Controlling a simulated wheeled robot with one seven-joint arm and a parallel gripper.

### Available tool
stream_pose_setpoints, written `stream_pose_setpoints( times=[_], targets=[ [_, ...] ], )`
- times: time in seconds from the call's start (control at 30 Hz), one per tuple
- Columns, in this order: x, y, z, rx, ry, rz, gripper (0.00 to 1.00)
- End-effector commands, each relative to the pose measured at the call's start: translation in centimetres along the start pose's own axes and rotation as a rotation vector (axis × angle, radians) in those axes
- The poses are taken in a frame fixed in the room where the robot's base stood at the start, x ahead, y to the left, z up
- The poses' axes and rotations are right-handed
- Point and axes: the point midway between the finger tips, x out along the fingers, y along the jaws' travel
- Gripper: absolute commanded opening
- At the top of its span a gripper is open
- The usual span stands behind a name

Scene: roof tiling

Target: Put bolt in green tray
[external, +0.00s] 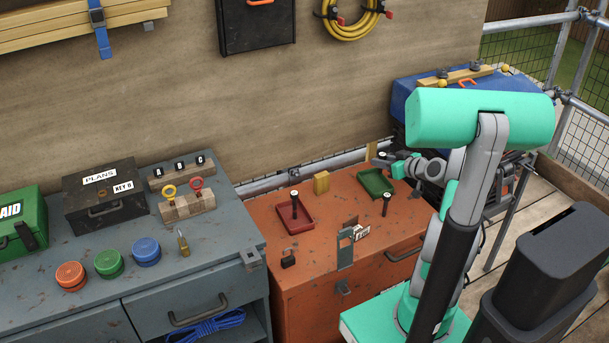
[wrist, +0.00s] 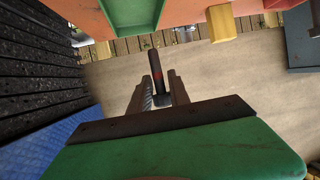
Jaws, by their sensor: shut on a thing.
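My gripper (external: 385,160) is at the back right of the orange cabinet, beside and above the green tray (external: 375,183). In the wrist view its fingers (wrist: 160,90) are shut on a dark bolt (wrist: 155,66) with a reddish mark. The green tray also shows at the top of the wrist view (wrist: 132,14), apart from the bolt. In the external view the held bolt is small and partly hidden by the gripper. Another dark bolt (external: 386,204) stands upright on the cabinet in front of the green tray. A third bolt (external: 294,200) stands in the red tray (external: 303,227).
A yellow block (external: 321,183) stands between the trays on the orange cabinet (external: 320,265). A blue case (external: 405,98) is behind my arm. The grey bench (external: 220,235) holds several coloured caps.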

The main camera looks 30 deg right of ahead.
Motion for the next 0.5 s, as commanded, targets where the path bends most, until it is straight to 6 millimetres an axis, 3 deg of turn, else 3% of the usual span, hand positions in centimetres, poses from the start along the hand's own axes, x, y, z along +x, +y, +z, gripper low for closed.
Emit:
stream_pose_setpoints(
  times=[0.03,0.13,0.33,0.5],
  targets=[
    [1.5,0.3,1.6,0.005,-0.006,-0.004,0.0],
    [3.4,1.1,2.6,0.004,-0.004,-0.002,0.0],
    [5.3,1.8,3.7,0.004,-0.005,-0.001,0.0],
    [6.3,1.9,6.2,0.005,-0.004,0.001,0.0]
  ],
)
